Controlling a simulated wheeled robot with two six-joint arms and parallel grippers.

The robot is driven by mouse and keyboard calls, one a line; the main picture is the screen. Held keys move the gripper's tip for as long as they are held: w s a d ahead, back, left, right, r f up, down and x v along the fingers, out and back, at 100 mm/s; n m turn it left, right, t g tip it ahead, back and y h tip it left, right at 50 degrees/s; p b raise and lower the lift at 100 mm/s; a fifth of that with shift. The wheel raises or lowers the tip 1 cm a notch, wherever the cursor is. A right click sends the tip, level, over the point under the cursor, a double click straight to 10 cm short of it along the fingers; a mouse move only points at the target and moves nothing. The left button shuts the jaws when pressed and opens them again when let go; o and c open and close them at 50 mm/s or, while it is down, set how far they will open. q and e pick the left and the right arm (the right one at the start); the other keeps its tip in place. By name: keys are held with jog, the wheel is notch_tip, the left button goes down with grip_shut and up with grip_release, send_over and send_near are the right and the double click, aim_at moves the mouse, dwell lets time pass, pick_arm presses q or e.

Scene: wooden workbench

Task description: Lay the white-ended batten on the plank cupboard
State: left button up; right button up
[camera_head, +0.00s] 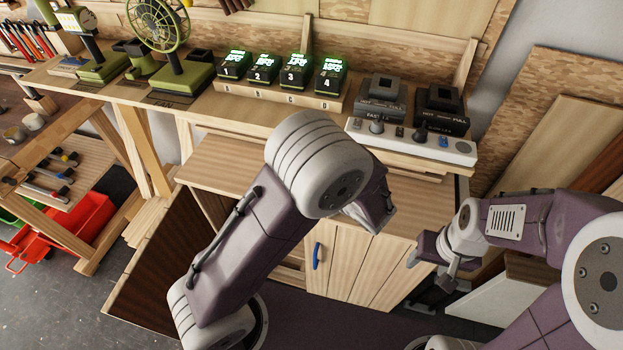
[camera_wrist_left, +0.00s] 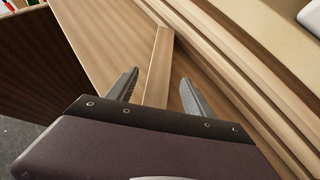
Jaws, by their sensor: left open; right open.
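The plank cupboard (camera_head: 225,165) stands under the bench shelf, with a brown plank top. Its left door (camera_head: 165,250) is swung open, and a pale door with a blue handle (camera_head: 317,256) faces front. In the left wrist view a narrow pale batten (camera_wrist_left: 158,68) lies on the brown top (camera_wrist_left: 105,30). My left gripper (camera_wrist_left: 158,90) is open, with a finger on either side of the batten's near part. No white end shows, and my gripper hides the near end. In the head view my left arm covers part of the cupboard. My right gripper (camera_head: 432,266) is open and empty at the cupboard's front right.
The shelf above holds numbered green-lit boxes (camera_head: 297,70), dark devices (camera_head: 440,108), a white control strip (camera_head: 400,137) and a green fan (camera_head: 158,25). Red bins (camera_head: 75,235) stand at the left. A white panel (camera_head: 492,300) is at the lower right. Boards lean at the right.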

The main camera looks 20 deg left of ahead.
pick_arm(q)
jog(key=x, duration=0.4)
jog(key=shift+w+a+f, duration=0.1)
jog(key=shift+a+f, duration=0.05)
jog(key=shift+a, duration=0.05)
jog(key=shift+w+a+f, duration=0.1)
jog(key=shift+w+f, duration=0.1)
jog(key=shift+w, duration=0.1)
grip_shut()
jog(key=shift+r, duration=0.1)
